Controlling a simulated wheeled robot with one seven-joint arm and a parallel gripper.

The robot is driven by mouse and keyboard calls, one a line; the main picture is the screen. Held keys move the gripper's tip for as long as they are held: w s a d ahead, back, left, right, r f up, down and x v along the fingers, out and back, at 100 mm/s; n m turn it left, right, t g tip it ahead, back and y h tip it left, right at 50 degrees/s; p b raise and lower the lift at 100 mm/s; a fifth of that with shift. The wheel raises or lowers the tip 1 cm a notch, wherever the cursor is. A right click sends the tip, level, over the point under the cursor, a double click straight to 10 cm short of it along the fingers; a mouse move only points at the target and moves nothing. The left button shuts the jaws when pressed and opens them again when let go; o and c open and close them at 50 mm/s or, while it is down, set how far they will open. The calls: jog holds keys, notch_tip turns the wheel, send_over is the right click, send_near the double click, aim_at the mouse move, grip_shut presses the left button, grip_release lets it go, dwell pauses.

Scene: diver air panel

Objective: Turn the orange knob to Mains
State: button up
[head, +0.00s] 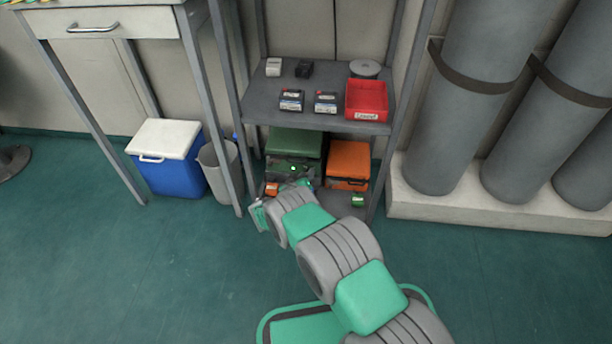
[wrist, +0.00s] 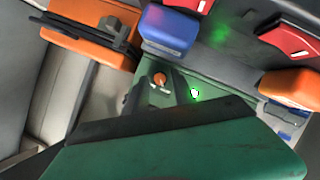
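The orange knob (wrist: 159,78) shows in the wrist view on a green panel (wrist: 216,100), with small white marks beside it that I cannot read. A green light (wrist: 194,93) glows on the same panel. Two dark fingers of my gripper (wrist: 156,84) stand apart, one on each side of the knob; I cannot tell whether they touch it. A large green lid with a dark edge (wrist: 180,145) covers the near part of the view and hides the rest of the fingers. In the head view, the green case (head: 295,141) sits on the lower shelf, and my arm hides the knob.
An orange case (head: 348,163) stands right of the green case. Small blue (wrist: 168,30) and orange (wrist: 290,88) items lie close around the panel. The upper shelf (head: 262,95) is just above, and the rack posts are close on both sides.

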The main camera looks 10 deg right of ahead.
jog(key=p+v, duration=0.3)
jog(key=v, duration=0.4)
jog(key=shift+a+r+p, duration=0.1)
jog(key=shift+r+p, duration=0.1)
jog(key=shift+p, duration=0.1)
jog(key=shift+s+a, duration=0.1)
jog(key=shift+s, duration=0.2)
